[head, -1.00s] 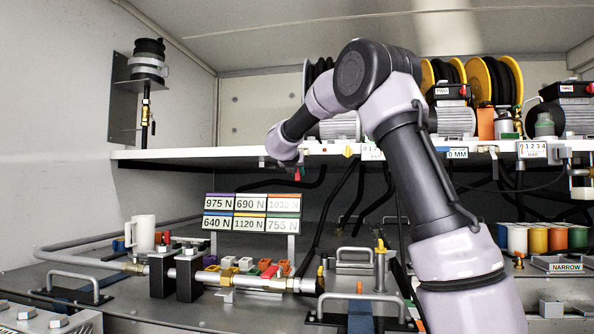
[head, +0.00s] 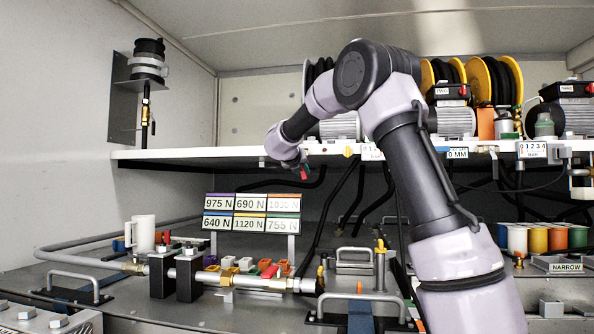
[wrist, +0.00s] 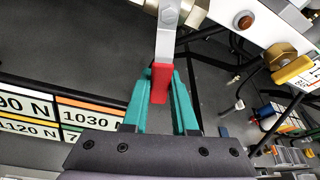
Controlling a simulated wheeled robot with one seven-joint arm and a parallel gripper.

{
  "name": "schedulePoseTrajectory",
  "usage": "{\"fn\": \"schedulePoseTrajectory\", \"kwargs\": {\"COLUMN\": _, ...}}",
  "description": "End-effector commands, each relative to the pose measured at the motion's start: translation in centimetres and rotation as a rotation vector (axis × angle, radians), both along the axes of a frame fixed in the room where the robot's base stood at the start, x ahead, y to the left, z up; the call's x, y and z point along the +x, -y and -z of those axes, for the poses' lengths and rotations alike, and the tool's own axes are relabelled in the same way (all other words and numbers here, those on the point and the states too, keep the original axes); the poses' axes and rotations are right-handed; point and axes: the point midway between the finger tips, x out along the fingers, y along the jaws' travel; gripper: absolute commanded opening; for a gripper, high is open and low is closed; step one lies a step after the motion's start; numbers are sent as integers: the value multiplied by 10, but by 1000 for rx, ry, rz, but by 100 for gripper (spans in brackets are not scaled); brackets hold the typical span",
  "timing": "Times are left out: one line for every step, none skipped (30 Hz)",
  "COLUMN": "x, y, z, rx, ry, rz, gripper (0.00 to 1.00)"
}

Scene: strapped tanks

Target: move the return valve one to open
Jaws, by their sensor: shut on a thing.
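A valve lever with a flat metal arm (wrist: 167,42) and a red grip (wrist: 159,84) shows in the wrist view. A bolt head sits at the arm's top end. My gripper (wrist: 162,92) has its teal fingers on both sides of the red grip and is shut on it. In the head view the red grip (head: 304,173) hangs just below the shelf's front edge and tilts down to the right. The valve body is mostly hidden by my arm, and no label naming this valve is readable.
A white shelf (head: 200,154) runs above the lever. A brass fitting with a yellow handle (wrist: 292,69) and a red-brown round button (wrist: 245,21) are to the right. A force-label board (head: 252,213) stands below left. Dark hoses hang below the shelf.

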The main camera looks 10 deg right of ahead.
Motion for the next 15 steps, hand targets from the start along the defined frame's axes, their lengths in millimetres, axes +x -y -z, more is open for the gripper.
{"fn": "schedulePoseTrajectory", "kwargs": {"x": -1, "y": 2, "z": -1, "rx": -29, "ry": -10, "rz": 1, "gripper": 0}}
{"fn": "schedulePoseTrajectory", "kwargs": {"x": -1, "y": 3, "z": -1, "rx": -42, "ry": -16, "rz": 0, "gripper": 0}}
{"fn": "schedulePoseTrajectory", "kwargs": {"x": -1, "y": 4, "z": -1, "rx": -52, "ry": -20, "rz": 1, "gripper": 0}}
{"fn": "schedulePoseTrajectory", "kwargs": {"x": -2, "y": 4, "z": -2, "rx": -56, "ry": -22, "rz": 1, "gripper": 0}}
{"fn": "schedulePoseTrajectory", "kwargs": {"x": -2, "y": 4, "z": -2, "rx": -58, "ry": -23, "rz": 0, "gripper": 0}}
{"fn": "schedulePoseTrajectory", "kwargs": {"x": -2, "y": 4, "z": -2, "rx": -58, "ry": -23, "rz": 0, "gripper": 0}}
{"fn": "schedulePoseTrajectory", "kwargs": {"x": -2, "y": 4, "z": -2, "rx": -57, "ry": -22, "rz": 1, "gripper": 0}}
{"fn": "schedulePoseTrajectory", "kwargs": {"x": -2, "y": 4, "z": -2, "rx": -57, "ry": -22, "rz": 1, "gripper": 0}}
{"fn": "schedulePoseTrajectory", "kwargs": {"x": -2, "y": 4, "z": -2, "rx": -56, "ry": -22, "rz": 1, "gripper": 0}}
{"fn": "schedulePoseTrajectory", "kwargs": {"x": -2, "y": 4, "z": -2, "rx": -56, "ry": -22, "rz": 1, "gripper": 0}}
{"fn": "schedulePoseTrajectory", "kwargs": {"x": -2, "y": 4, "z": -2, "rx": -57, "ry": -22, "rz": 1, "gripper": 0}}
{"fn": "schedulePoseTrajectory", "kwargs": {"x": -2, "y": 5, "z": -2, "rx": -66, "ry": -26, "rz": 0, "gripper": 0}}
{"fn": "schedulePoseTrajectory", "kwargs": {"x": -2, "y": 6, "z": -2, "rx": -80, "ry": -31, "rz": 1, "gripper": 0}}
{"fn": "schedulePoseTrajectory", "kwargs": {"x": -3, "y": 7, "z": -3, "rx": -100, "ry": -40, "rz": 1, "gripper": 0}}
{"fn": "schedulePoseTrajectory", "kwargs": {"x": -4, "y": 9, "z": -4, "rx": -136, "ry": -55, "rz": 0, "gripper": 0}}
